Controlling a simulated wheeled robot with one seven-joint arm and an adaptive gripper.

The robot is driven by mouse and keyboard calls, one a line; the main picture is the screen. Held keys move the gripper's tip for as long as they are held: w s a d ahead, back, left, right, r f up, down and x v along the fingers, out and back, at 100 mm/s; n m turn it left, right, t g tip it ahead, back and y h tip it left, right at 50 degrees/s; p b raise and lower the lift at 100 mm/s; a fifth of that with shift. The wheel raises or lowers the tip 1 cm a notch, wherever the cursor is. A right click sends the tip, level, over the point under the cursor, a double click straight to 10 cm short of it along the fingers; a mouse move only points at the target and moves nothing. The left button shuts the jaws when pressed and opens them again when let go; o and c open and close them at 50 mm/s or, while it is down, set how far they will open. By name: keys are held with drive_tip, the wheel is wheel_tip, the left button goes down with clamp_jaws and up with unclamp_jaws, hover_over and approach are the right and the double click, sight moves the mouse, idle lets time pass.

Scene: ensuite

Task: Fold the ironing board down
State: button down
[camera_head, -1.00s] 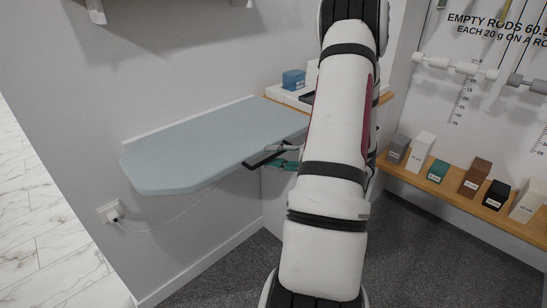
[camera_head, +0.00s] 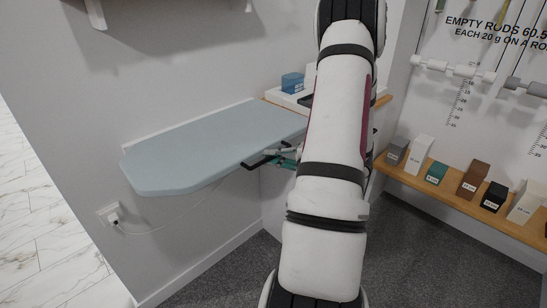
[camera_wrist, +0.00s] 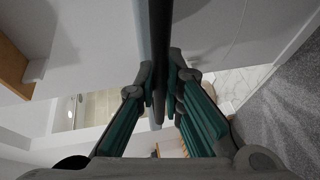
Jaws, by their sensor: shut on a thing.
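The ironing board (camera_head: 200,148) is a pale blue-grey panel that sticks out from the wall, roughly level. A black bar handle (camera_head: 259,162) shows at its front edge, near the right end. My gripper (camera_head: 284,157), with teal fingers, is at this bar, partly hidden behind my white arm. In the wrist view a dark bar (camera_wrist: 153,40) runs down between the fingertips of my gripper (camera_wrist: 161,92), and they are closed on it. The right end of the board and its fixings are hidden by my arm.
A white wall socket (camera_head: 109,214) with a plug and cable sits below the board's left end. A wooden ledge with a blue box (camera_head: 293,82) is behind my arm. A wooden shelf (camera_head: 455,196) with several blocks stands at right. The floor below the board is clear.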

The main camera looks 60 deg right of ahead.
drive_tip(key=r+p, duration=0.2)
drive_tip(key=r, duration=0.1)
drive_tip(key=r+p, duration=0.2)
drive_tip(key=r, duration=0.1)
drive_tip(key=shift+w+d, duration=0.1)
drive_tip(key=shift+w, duration=0.1)
drive_tip(key=c, duration=1.7)
unclamp_jaws()
drive_tip(key=shift+f, duration=0.1)
drive_tip(key=v, duration=1.2)
drive_tip(key=shift+f, duration=0.1)
